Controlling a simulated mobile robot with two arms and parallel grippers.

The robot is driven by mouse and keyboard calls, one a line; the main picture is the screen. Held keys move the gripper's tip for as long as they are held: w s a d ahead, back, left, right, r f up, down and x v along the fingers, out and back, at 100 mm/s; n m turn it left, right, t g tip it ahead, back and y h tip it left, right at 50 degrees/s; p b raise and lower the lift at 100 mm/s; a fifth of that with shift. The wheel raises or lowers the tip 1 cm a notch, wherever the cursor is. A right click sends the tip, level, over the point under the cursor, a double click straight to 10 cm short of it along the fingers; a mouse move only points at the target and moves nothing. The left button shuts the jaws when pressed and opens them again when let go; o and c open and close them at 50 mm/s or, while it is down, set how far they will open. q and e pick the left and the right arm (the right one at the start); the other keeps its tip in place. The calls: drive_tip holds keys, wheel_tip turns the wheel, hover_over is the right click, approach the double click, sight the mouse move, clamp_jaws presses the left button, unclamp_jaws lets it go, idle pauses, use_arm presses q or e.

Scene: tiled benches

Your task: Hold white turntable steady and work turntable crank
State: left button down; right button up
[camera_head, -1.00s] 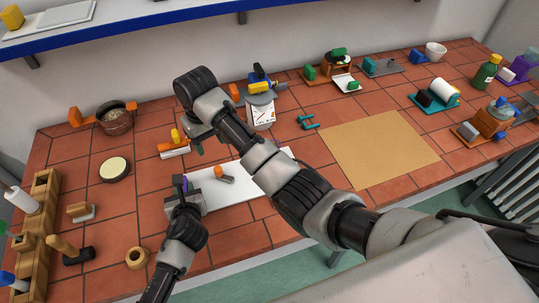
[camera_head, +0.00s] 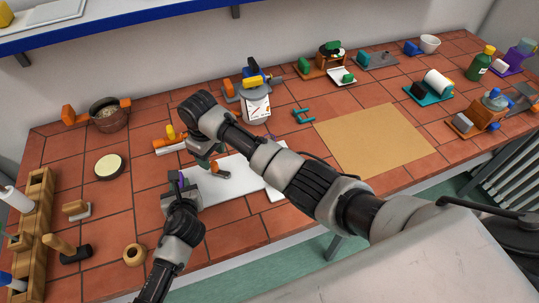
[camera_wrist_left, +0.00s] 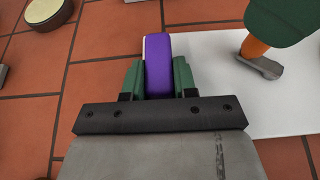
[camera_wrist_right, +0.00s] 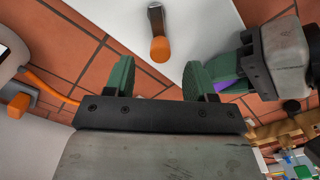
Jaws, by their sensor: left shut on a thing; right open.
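The white turntable (camera_head: 237,180) looks like a flat white board on the tiles, partly hidden by my right arm. Its crank (camera_head: 219,172), a grey arm with an orange knob, is on the board's left part. In the right wrist view the orange knob (camera_wrist_right: 159,49) lies ahead of and between the open fingers of my right gripper (camera_wrist_right: 158,76); I see no grip on it. My left gripper (camera_wrist_left: 158,76) is shut on a purple piece (camera_wrist_left: 158,62) with a pale side, at the board's left edge. Whether that piece is joined to the board is unclear.
A kitchen scale (camera_head: 256,106) stands behind my right arm. A round pale-topped disc (camera_head: 109,166) and a wooden rack (camera_head: 38,215) are on the left. A tan mat (camera_head: 375,140) lies bare to the right. My two grippers are close together.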

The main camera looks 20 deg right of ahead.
sight(214, 162)
drive_tip(key=shift+f, duration=2.25)
clamp_jaws()
drive_tip(key=shift+w+d, duration=0.15)
use_arm(q)
drive_tip(key=shift+a, duration=0.1)
use_arm(e)
drive_tip(key=d, duration=0.4)
drive_tip(key=shift+w+d, duration=0.2)
drive_tip(key=shift+d, duration=0.1)
drive_tip(key=shift+s+d+f, duration=0.1)
drive_tip(key=shift+s+d, duration=0.35)
drive_tip(key=shift+s, duration=0.1)
drive_tip(key=c, duration=0.5)
unclamp_jaws()
drive_tip(key=shift+s, duration=0.2)
drive_tip(key=o, duration=0.5)
